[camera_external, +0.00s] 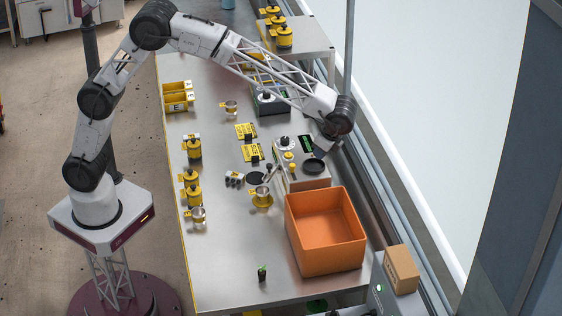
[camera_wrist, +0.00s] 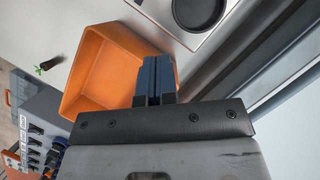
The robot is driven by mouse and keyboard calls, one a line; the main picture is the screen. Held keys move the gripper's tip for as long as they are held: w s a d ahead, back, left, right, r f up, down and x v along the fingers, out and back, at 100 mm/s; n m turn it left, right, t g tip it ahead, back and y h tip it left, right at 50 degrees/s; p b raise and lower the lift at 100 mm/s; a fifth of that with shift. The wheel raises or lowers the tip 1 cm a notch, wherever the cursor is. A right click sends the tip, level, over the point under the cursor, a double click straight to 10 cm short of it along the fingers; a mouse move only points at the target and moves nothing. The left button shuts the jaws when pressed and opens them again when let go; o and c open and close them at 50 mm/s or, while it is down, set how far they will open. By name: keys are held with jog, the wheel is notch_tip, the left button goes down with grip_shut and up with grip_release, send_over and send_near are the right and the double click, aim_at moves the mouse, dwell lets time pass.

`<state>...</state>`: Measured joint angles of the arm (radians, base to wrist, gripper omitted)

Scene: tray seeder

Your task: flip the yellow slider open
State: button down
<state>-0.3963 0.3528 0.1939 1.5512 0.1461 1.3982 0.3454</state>
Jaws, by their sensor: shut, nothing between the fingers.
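A grey machine (camera_external: 308,184) with a green display, a white dial and a black round dish (camera_external: 313,166) stands behind the orange bin. Two small yellow parts (camera_external: 291,167) sit on its left side; I cannot tell which is the slider, or whether it is open. My gripper (camera_external: 321,150) is above the machine's right side, near the dish and right of the yellow parts. In the wrist view my gripper (camera_wrist: 153,62) has its two blue fingers together, empty, with the orange bin behind them. The dish (camera_wrist: 198,12) is at the top; no yellow part shows there.
The orange bin (camera_external: 326,266) stands in front of the machine. Left of it are a metal cup on a yellow base (camera_external: 262,200), yellow cards (camera_external: 246,131) and several yellow canisters (camera_external: 194,150). The table (camera_external: 225,260) is clear at front left.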

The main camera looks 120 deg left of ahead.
aim_at(292, 168)
jog(key=x, duration=0.7)
jog(key=shift+s+f, duration=0.1)
jog(key=shift+f, duration=0.15)
jog(key=s, duration=0.2)
jog(key=shift+s+f, duration=0.3)
jog(key=shift+s, duration=0.85)
jog(key=shift+s+a, duration=0.45)
jog(key=shift+s, duration=0.5)
jog(key=shift+f, duration=0.1)
